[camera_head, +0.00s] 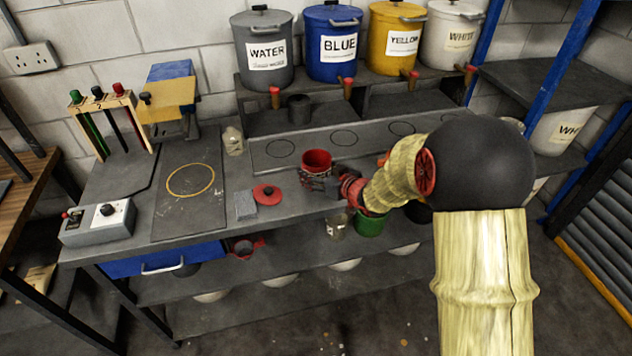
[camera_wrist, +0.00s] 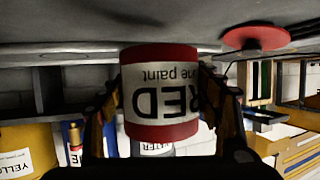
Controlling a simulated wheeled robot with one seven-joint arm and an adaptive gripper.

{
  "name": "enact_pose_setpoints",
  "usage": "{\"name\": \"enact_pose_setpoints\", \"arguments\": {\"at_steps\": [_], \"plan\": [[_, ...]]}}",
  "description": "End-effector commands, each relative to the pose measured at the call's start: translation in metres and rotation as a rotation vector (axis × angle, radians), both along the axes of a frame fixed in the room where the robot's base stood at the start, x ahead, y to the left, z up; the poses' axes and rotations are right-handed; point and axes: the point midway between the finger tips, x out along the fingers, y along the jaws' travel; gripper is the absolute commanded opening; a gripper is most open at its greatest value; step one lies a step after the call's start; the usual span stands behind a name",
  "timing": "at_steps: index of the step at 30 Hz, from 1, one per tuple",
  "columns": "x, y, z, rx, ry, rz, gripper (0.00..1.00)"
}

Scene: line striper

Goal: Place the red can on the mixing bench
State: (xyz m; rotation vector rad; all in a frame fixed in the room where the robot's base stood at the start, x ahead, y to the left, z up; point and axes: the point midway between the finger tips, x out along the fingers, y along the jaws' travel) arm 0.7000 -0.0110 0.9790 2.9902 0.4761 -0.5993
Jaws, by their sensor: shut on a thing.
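The red can (camera_head: 317,160) is open-topped and upright over the front part of the grey mixing bench (camera_head: 290,212). My gripper (camera_head: 320,182) is shut around its sides, reaching in from the right. In the wrist view, which is upside down, the can (camera_wrist: 160,95) sits between the two fingers with its white "RED" label facing the camera. The bench surface (camera_wrist: 70,38) shows close to the can's base; I cannot tell whether they touch. A red lid (camera_head: 267,194) with a dark knob lies on the bench left of the can; it also shows in the wrist view (camera_wrist: 256,38).
A grey block (camera_head: 246,206) lies left of the lid. A circle-marked plate (camera_head: 190,181), control box (camera_head: 98,222) and tool rack (camera_head: 112,125) occupy the left. Labelled paint drums, including a blue one (camera_head: 338,45), stand behind. A green can (camera_head: 371,222) is below my arm.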

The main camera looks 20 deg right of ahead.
Motion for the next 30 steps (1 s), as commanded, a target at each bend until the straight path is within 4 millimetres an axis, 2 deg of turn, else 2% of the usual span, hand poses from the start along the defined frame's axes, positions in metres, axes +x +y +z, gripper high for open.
{"name": "enact_pose_setpoints", "arguments": {"at_steps": [2,7,20,21,30], "plan": [[0.005,0.004,-0.009,0.0,-0.001,0.002,0.15],[0.004,0.002,-0.034,0.001,0.0,0.001,0.15],[0.004,0.002,-0.039,0.0,-0.001,0.001,0.15],[0.004,0.003,-0.039,-0.001,0.001,0.001,0.66],[0.004,0.003,-0.039,-0.001,0.001,0.001,0.82]]}}
